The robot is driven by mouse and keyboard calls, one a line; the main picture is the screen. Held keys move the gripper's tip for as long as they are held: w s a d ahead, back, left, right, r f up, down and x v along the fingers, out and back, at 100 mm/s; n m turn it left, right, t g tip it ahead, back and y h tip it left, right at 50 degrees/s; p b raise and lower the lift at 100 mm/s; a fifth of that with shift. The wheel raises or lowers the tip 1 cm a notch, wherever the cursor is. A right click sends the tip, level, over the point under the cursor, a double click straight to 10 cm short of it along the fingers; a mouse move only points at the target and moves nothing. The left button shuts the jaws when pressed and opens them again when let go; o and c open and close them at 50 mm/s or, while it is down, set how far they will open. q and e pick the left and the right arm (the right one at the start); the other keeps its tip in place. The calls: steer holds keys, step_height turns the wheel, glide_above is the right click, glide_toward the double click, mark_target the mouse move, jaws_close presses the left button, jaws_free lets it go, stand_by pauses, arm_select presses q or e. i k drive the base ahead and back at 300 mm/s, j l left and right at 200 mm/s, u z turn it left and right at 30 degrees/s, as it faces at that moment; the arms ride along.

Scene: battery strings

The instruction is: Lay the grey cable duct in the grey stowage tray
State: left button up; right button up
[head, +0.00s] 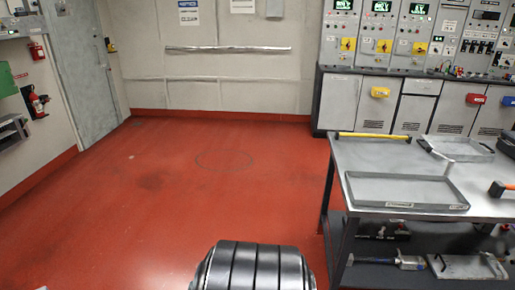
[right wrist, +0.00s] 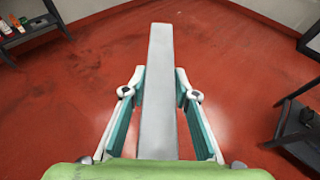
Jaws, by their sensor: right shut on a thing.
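The grey cable duct (right wrist: 159,60) is a long, flat, straight bar in the right wrist view. My right gripper (right wrist: 160,88) is shut on it, with a finger on each side, and the duct points away from the wrist over red floor. A shallow grey tray (head: 405,205) with a label on its front rim lies on the metal table in the head view. A second grey tray (head: 480,157) lies behind it; I cannot tell for certain which is the stowage tray. The duct and both grippers are out of the head view.
Control cabinets (head: 395,103) stand behind. The red floor (head: 160,200) is open at left and centre.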

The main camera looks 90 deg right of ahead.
mark_target(403, 192)
steer(key=l+z, duration=0.1)
steer(key=z, duration=0.9)
steer(key=i+l+z, duration=0.1)
steer(key=z, duration=0.85)
steer(key=i+l+z, duration=0.1)
steer(key=z, duration=0.3)
steer(key=i+z, duration=0.3)
steer(key=z, duration=0.15)
steer(key=i+z, duration=0.2)
steer(key=z, duration=0.2)
steer(key=i+j+z, duration=0.15)
steer(key=z, duration=0.25)
steer(key=i+j+z, duration=0.25)
steer(key=i+j, duration=0.45)
steer(key=j, duration=0.1)
